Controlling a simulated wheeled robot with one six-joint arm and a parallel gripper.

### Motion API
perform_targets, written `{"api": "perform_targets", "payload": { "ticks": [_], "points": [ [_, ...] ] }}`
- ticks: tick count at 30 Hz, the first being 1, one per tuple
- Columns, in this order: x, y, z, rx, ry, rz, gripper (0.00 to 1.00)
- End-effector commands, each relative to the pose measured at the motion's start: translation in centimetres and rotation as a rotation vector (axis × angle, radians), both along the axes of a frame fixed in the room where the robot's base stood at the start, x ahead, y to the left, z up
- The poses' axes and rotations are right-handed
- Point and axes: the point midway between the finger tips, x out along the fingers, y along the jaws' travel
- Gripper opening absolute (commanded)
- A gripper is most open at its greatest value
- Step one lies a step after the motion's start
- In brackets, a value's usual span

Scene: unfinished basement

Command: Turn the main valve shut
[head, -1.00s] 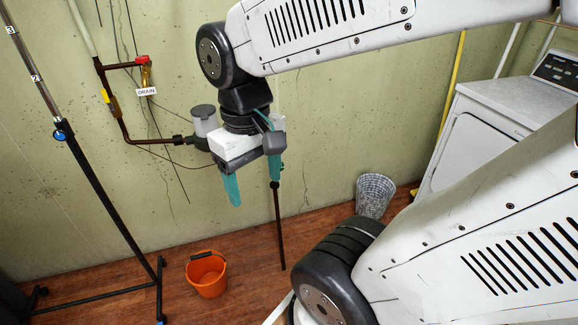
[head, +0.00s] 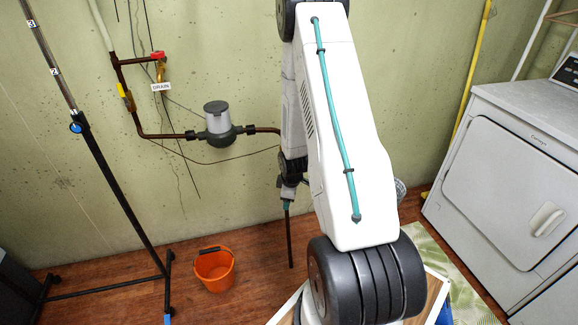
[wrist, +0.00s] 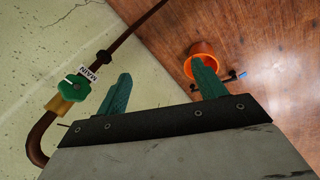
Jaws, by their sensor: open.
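The main valve is a green round handle (wrist: 75,88) on a brass body, with a white MAIN tag (wrist: 88,73) beside it, in the wrist view at left. It sits on a brown pipe (wrist: 38,140) against the wall. In the head view I cannot see this handle; my arm covers part of the wall there. My gripper (wrist: 163,68) is open and empty, its two teal fingers wide apart. The valve lies to the left of the left finger, apart from it. In the head view only a little of my gripper (head: 288,193) shows beside my arm.
A red-handled valve (head: 158,56) tagged DRAIN, a yellow-handled valve (head: 126,97) and a grey meter (head: 217,118) are on the wall pipe. An orange bucket (head: 214,270) stands on the floor. A black-footed stand (head: 115,195) is at left, a white dryer (head: 510,170) at right.

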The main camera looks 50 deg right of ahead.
Motion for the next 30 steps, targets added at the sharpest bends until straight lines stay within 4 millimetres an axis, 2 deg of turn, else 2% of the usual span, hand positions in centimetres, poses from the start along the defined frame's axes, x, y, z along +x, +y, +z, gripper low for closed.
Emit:
{"api": "perform_targets", "payload": {
  "ticks": [1, 4, 6, 9, 12, 15, 19, 21, 25, 30],
  "points": [
    [0.0, -1.3, -2.9, -0.047, -0.031, 0.073, 0.7],
    [0.7, -3.8, -7.0, -0.199, -0.119, 0.259, 0.7],
    [1.3, -5.4, -9.3, -0.348, -0.18, 0.4, 0.7],
    [2.4, -7.3, -10.5, -0.614, -0.25, 0.593, 0.7],
    [3.6, -8.6, -9.5, -0.916, -0.28, 0.753, 0.7],
    [4.8, -9.6, -6.8, -1.214, -0.268, 0.862, 0.7],
    [5.6, -10.0, -3.4, -1.497, -0.207, 0.937, 0.7],
    [5.7, -10.1, -2.4, -1.581, -0.173, 0.959, 0.7],
    [6.2, -10.4, -1.6, -1.643, -0.139, 0.978, 0.7],
    [8.2, -11.5, -1.5, -1.649, -0.136, 0.98, 0.7]
  ]
}}
